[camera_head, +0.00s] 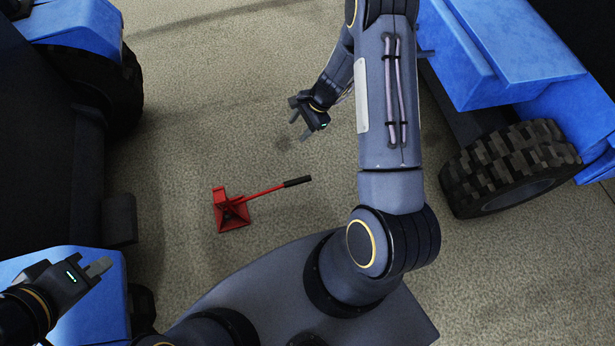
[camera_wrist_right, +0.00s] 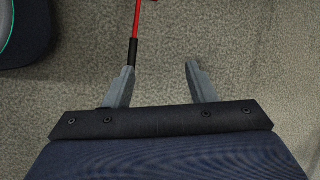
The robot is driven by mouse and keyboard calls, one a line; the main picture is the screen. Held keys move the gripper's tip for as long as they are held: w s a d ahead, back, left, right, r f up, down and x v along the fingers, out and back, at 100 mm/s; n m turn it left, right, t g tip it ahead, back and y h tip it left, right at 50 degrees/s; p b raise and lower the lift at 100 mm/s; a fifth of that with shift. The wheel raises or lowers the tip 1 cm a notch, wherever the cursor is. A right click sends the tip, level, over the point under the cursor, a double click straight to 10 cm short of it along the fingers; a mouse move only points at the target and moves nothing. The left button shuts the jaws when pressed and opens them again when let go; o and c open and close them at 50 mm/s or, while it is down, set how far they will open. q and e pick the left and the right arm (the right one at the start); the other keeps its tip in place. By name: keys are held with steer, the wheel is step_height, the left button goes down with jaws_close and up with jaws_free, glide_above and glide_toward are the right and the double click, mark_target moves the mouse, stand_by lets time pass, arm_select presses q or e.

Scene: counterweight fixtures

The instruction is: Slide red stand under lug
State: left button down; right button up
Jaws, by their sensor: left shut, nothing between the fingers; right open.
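The red stand (camera_head: 232,217) sits on the floor left of centre in the head view. It has a square base and a long red handle with a black grip (camera_head: 297,181) pointing right. In the right wrist view part of the red handle (camera_wrist_right: 137,18) and its black grip (camera_wrist_right: 132,50) show by the left finger. My right gripper (camera_head: 298,118) is open and empty, beyond the handle in the head view. My left gripper (camera_head: 101,267) is shut and empty at the lower left, over blue bodywork. I cannot make out which part is the lug.
A blue vehicle with a dark tyre (camera_head: 112,90) stands at the left, with a dark block (camera_head: 120,219) jutting out near the stand. Another blue vehicle with a treaded tyre (camera_head: 512,165) stands at the right. Carpet-like floor (camera_head: 190,150) between them is clear around the stand.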

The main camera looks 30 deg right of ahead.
mark_target(300, 179)
steer(key=s+f+m+b, duration=0.1)
steer(key=f, duration=0.6)
steer(key=s+f+m+b, duration=0.1)
steer(key=f+b, duration=0.1)
steer(key=f, duration=0.5)
steer(key=s+f+m+g+b, duration=0.1)
steer(key=f, duration=0.6)
steer(key=shift+s+d+f+h, duration=0.2)
steer(key=shift+s+f+h, duration=0.05)
steer(key=shift+f+h, duration=0.15)
steer(key=b+x, duration=0.7)
steer(key=x, duration=0.1)
steer(key=shift+a+f, duration=0.2)
steer(key=shift+f, duration=0.1)
arm_select(q)
step_height(300, 179, down, 13)
steer(key=shift+s+a+r, duration=0.1)
steer(key=shift+r, duration=0.05)
arm_select(e)
jaws_close()
steer(key=shift+a, duration=0.1)
